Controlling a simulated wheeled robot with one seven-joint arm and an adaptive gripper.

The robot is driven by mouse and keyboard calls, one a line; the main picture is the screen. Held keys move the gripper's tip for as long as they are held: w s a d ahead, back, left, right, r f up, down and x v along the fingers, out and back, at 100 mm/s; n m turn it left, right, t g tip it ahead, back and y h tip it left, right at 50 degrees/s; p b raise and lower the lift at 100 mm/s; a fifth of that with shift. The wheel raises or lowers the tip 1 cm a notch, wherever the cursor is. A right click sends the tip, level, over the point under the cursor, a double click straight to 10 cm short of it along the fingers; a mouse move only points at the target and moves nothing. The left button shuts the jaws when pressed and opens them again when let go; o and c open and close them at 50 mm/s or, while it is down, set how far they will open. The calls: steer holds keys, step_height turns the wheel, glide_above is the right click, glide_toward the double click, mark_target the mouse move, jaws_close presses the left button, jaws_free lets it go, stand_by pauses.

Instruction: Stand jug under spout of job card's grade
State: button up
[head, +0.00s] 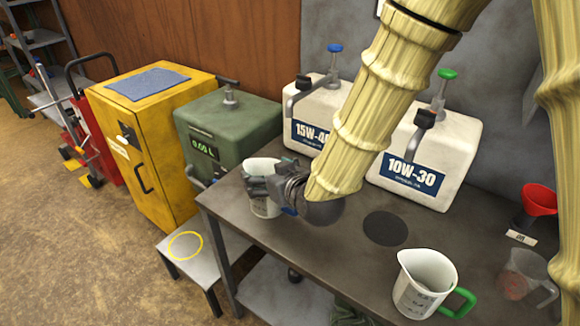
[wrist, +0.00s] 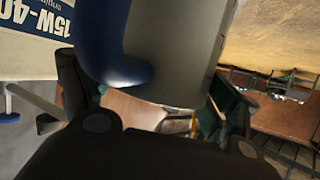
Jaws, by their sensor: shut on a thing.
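My gripper (head: 272,190) is shut on the blue-handled jug (head: 262,207), a pale measuring jug; whether it touches the bench I cannot tell. In the wrist view its blue handle (wrist: 112,45) and grey wall (wrist: 175,50) fill the space between the fingers (wrist: 150,105). The white 15W-40 tank (head: 318,108) with a blue knob stands behind, to the right of the jug. The white 10W-30 tank (head: 425,160) with a green knob stands further right. Each has a dark spout at its front left. A green-handled jug (head: 422,285) stands at the bench front. No readable job card shows.
A dark round pad (head: 385,228) lies bare on the bench (head: 330,255). A green dispenser (head: 235,130) reading 0.00 L stands left of the bench. A low stool (head: 178,247) bears a yellow ring. A red funnel (head: 538,200) and clear jug (head: 522,275) are at right.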

steer(key=w+d+f+p, duration=0.2)
steer(key=w, duration=0.5)
steer(key=w+d+f+p, duration=0.2)
steer(key=w+d+p, duration=0.1)
steer(key=w, duration=0.4)
steer(key=shift+w+d+f+p, duration=0.15)
steer(key=shift+w+d+p, duration=0.05)
steer(key=shift+w+p, duration=0.15)
steer(key=shift+f, duration=0.2)
steer(key=o, duration=1.3)
steer(key=shift+o, duration=0.2)
steer(key=shift+r, duration=0.1)
